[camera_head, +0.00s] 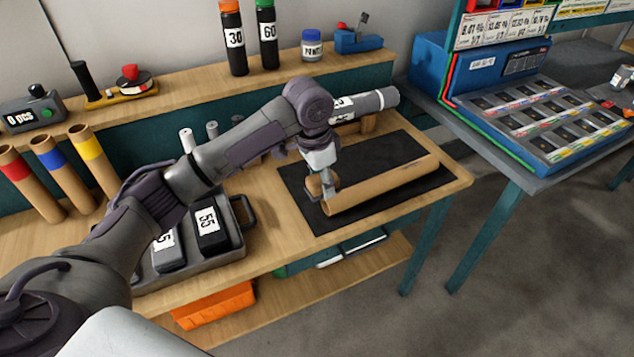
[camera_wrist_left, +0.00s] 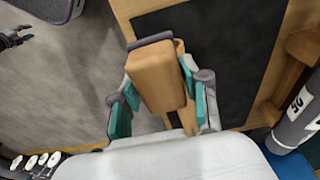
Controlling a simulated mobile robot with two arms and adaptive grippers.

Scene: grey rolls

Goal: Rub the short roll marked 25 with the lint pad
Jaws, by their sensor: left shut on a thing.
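My left gripper (camera_head: 322,190) is shut on a tan wooden block with a dark strip at its end, which looks like the lint pad (camera_wrist_left: 158,78). The block is between the teal fingers in the left wrist view. In the head view it is above the left end of the black mat, close to the brown tube's near end. The short grey roll (camera_head: 378,101) lies on wooden supports behind the mat, apart from the gripper. Its label is partly hidden by my arm; it also shows in the left wrist view (camera_wrist_left: 289,128). A dark gripper-like shape, possibly my right gripper (camera_wrist_left: 14,38), shows at the wrist view's left edge.
A long brown tube (camera_head: 390,184) lies on the black mat (camera_head: 300,192). A grey tray (camera_head: 240,236) holds dark blocks, one marked 55. Tubes with coloured bands stand at left. Bottles (camera_head: 233,40) stand on the back shelf. A blue machine (camera_head: 430,70) is at right.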

